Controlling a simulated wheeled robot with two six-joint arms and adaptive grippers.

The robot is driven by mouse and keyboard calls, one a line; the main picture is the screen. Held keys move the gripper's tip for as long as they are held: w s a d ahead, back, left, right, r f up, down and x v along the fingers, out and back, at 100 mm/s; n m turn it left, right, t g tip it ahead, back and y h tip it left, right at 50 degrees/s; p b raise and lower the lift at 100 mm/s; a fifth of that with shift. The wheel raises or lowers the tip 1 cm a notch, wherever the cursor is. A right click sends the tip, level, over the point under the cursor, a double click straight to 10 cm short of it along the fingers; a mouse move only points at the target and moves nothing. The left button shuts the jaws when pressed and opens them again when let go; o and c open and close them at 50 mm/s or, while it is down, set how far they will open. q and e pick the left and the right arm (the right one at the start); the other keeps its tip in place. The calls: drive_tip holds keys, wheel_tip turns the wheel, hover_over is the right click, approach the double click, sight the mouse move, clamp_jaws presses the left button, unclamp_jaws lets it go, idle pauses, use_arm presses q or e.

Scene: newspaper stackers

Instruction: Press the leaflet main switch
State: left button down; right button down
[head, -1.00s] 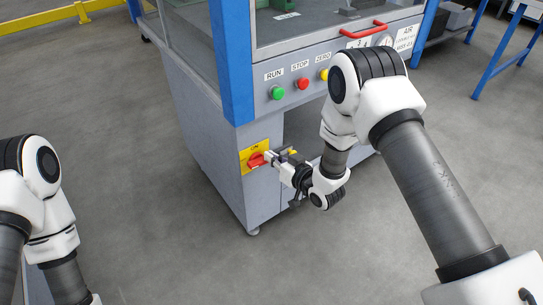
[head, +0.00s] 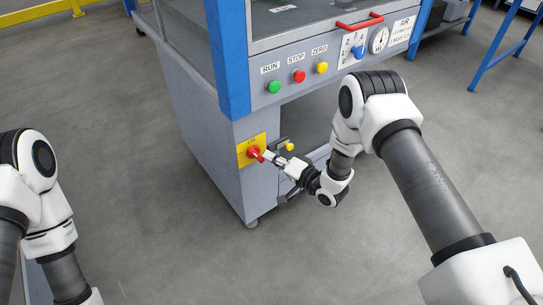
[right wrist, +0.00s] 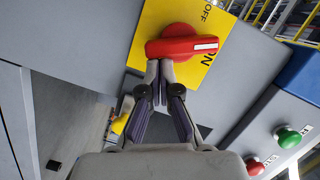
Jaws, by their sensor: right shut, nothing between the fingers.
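The red rotary switch (head: 253,152) sits on a yellow plate (head: 244,160) at the lower front corner of the grey machine. In the right wrist view the red knob (right wrist: 182,46) has a white mark on its right end, close to the word ON; OFF is printed above. My right gripper (head: 267,156) is shut and empty, pointing at the switch. In the right wrist view its fingertips (right wrist: 160,67) are at the knob's lower left edge; I cannot tell whether they touch. My left gripper is out of view.
Green (head: 274,87), red (head: 299,76) and yellow (head: 321,67) buttons labelled RUN, STOP and ZERO are on the panel above. A yellow knob (head: 290,147) is right of the switch. A blue post (head: 228,60) stands above. The floor in front is clear.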

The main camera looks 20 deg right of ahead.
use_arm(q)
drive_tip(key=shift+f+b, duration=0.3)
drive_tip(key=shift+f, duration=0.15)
use_arm(e)
drive_tip(key=m, duration=0.1)
drive_tip(key=f+m, duration=0.1)
drive_tip(key=m, duration=0.1)
drive_tip(key=shift+s+a+f+t+y, duration=0.15)
drive_tip(key=shift+a+t+y, duration=0.15)
drive_tip(key=shift+t+y, duration=0.1)
